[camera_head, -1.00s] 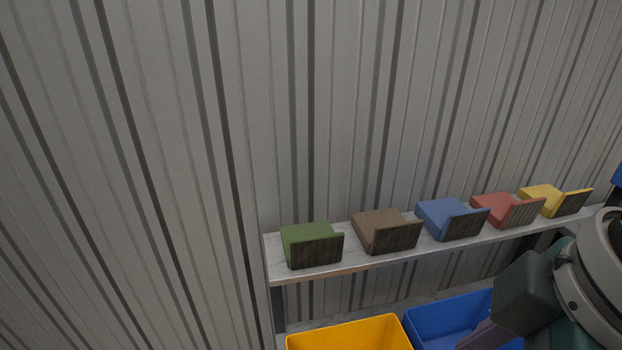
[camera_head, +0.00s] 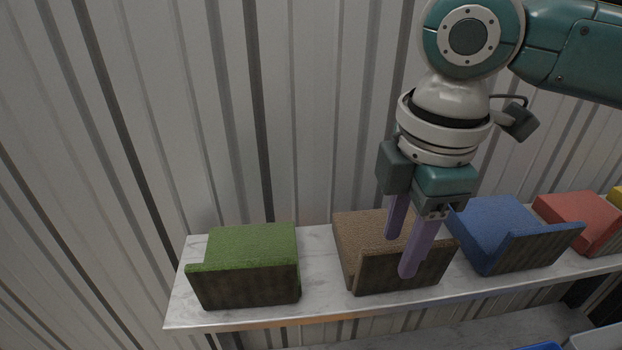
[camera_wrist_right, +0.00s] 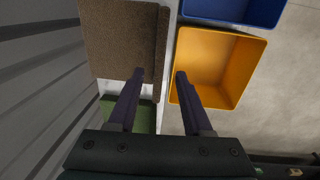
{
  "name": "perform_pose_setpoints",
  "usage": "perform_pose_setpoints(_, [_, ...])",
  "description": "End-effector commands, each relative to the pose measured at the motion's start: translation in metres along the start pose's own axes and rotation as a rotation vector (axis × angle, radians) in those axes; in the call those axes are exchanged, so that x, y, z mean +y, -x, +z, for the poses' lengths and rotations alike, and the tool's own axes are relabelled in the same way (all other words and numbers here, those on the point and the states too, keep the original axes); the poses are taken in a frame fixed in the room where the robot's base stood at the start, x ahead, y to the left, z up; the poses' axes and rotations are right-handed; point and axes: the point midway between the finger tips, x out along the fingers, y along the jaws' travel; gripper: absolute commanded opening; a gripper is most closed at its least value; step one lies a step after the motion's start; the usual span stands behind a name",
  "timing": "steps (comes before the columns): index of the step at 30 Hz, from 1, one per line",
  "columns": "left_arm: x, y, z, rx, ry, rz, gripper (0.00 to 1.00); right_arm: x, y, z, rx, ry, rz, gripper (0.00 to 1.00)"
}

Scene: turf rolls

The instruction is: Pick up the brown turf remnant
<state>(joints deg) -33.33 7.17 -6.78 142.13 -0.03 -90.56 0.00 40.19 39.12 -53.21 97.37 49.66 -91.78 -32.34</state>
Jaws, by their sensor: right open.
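The brown turf remnant (camera_head: 362,234) stands on a marble-look shelf, between a green and a blue piece. It has a textured brown top and a raised front lip with a dark streaked face. My right gripper (camera_head: 402,250) is open and empty, pointing down over the brown piece. One finger shows in front of the lip and the other behind it. In the right wrist view the brown remnant (camera_wrist_right: 115,38) lies at upper left, and the fingers (camera_wrist_right: 160,75) appear on either side of its lip. I cannot tell their exact height. My left gripper is not in view.
The shelf (camera_head: 315,260) also holds a green piece (camera_head: 250,250), a blue piece (camera_head: 497,225) and a red piece (camera_head: 580,215). A corrugated wall (camera_head: 230,120) rises close behind. The right wrist view shows a yellow-orange bin (camera_wrist_right: 210,65) and a blue bin (camera_wrist_right: 235,10) below.

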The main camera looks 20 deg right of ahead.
Motion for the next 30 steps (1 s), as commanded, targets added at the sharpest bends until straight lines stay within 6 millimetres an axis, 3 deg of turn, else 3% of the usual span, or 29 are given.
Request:
perform_pose_setpoints(9, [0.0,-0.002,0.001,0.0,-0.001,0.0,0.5,0.0,-0.045,0.0,0.0,0.0,0.0,0.5])
perform_pose_setpoints(17, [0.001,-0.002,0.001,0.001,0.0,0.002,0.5,0.0,-0.049,0.0,0.0,0.001,0.002,0.5])
perform_pose_setpoints(30, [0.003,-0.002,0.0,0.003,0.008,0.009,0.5,0.0,-0.048,0.0,0.0,0.001,0.002,0.02])
